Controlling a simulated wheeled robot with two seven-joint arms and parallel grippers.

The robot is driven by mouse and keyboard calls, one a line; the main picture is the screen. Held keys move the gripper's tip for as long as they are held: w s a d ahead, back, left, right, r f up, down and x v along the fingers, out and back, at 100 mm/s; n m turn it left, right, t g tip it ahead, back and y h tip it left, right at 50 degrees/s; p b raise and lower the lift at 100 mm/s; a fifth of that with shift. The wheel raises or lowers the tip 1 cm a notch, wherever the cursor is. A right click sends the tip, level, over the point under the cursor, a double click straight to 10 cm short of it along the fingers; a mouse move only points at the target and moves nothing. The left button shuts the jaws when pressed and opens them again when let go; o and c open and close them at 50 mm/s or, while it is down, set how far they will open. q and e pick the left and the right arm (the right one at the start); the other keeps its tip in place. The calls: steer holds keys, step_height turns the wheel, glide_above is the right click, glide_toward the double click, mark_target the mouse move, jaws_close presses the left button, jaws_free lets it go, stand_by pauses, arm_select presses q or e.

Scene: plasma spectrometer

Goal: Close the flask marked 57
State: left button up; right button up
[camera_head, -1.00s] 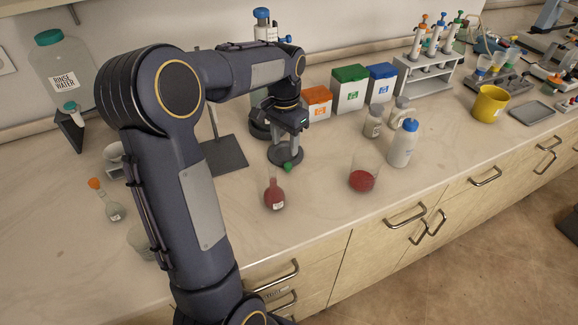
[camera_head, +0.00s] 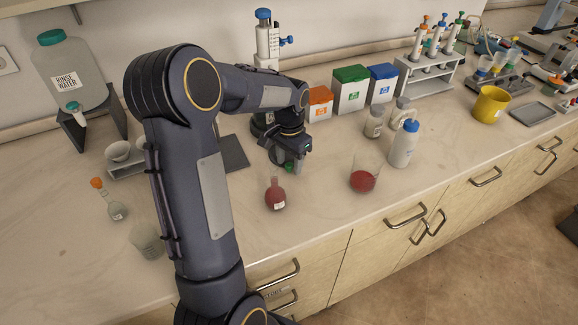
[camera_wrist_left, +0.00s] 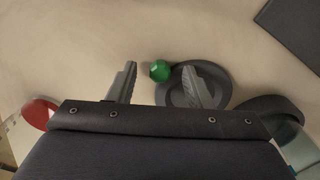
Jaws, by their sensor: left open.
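A round flask with red liquid and an open neck (camera_head: 275,197) stands on the counter; its label is too small to read. It shows partly at the left edge of the left wrist view (camera_wrist_left: 40,113). A small green stopper (camera_head: 288,167) lies on the counter just behind the flask. My left gripper (camera_head: 286,169) is open and points down over the stopper. In the left wrist view the green stopper (camera_wrist_left: 160,71) shows between the two spread fingers, touching neither as far as I can tell. My right gripper is out of view.
A small orange-stoppered flask (camera_head: 116,209) and a glass beaker (camera_head: 146,241) stand left. The counter's front edge runs close before the red flask.

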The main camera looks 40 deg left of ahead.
mark_target(289, 164)
arm_select(q)
steer(key=shift+c, duration=0.4)
jaws_close()
steer(key=shift+r, duration=0.5)
step_height(289, 164, up, 2)
steer(key=shift+r, duration=0.2)
steer(key=s+d+r+b, duration=0.1)
steer(key=s+d+r, duration=0.2)
steer(key=d+r, duration=0.6)
steer(key=d, duration=0.4)
steer(key=shift+s+d+r, duration=0.3)
steer(key=shift+r, duration=0.05)
